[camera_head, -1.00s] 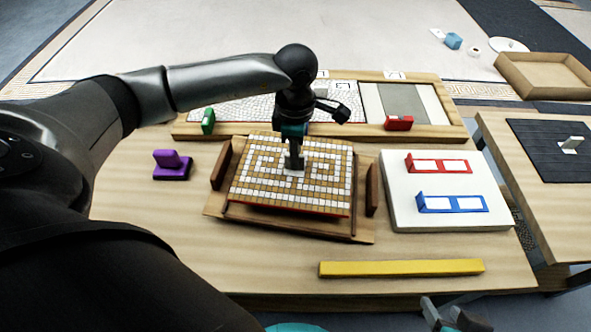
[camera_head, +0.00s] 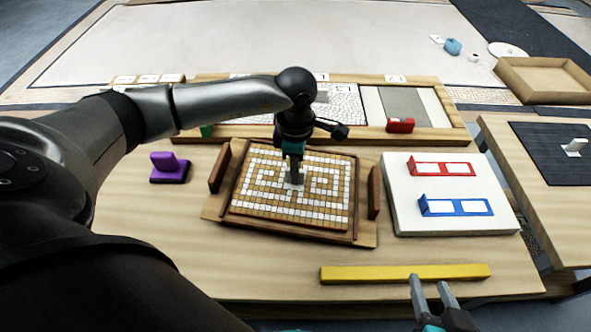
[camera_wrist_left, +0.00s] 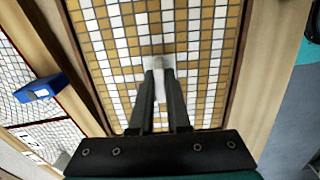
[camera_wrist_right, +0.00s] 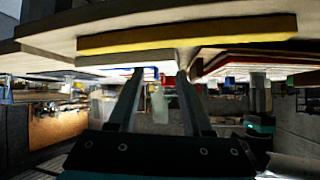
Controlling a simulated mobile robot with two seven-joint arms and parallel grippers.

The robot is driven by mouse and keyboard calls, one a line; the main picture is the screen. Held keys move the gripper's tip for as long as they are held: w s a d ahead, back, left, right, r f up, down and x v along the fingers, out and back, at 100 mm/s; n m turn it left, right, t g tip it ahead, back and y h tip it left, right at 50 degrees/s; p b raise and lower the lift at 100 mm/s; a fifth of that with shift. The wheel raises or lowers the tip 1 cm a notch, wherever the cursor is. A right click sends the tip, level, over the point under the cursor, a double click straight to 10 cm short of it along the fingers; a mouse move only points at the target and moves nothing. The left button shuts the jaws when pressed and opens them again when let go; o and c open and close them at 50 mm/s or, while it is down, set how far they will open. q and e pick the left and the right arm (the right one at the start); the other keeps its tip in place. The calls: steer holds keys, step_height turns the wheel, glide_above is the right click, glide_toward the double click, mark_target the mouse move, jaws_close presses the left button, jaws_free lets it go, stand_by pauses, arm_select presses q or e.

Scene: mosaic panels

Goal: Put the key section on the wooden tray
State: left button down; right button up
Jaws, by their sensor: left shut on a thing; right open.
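The key section (camera_head: 262,205) is a mosaic slab of ochre and white tiles with a meander pattern. It lies flat inside the wooden tray (camera_head: 228,223), between the tray's dark side rails. My left gripper (camera_head: 295,180) is shut on the white knob at the middle of the section, and the left wrist view shows its fingers (camera_wrist_left: 160,75) on that knob. My right gripper (camera_head: 432,285) is open and empty at the table's front edge; its parted fingers also show in the right wrist view (camera_wrist_right: 155,80).
A yellow bar (camera_head: 405,273) lies along the front edge. A white board (camera_head: 450,189) with a red and a blue frame is right of the tray. A purple block (camera_head: 169,166) stands to its left. A long framed panel (camera_head: 450,136) lies behind.

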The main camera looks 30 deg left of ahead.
arm_select(q)
steer(key=c, duration=0.9)
jaws_free()
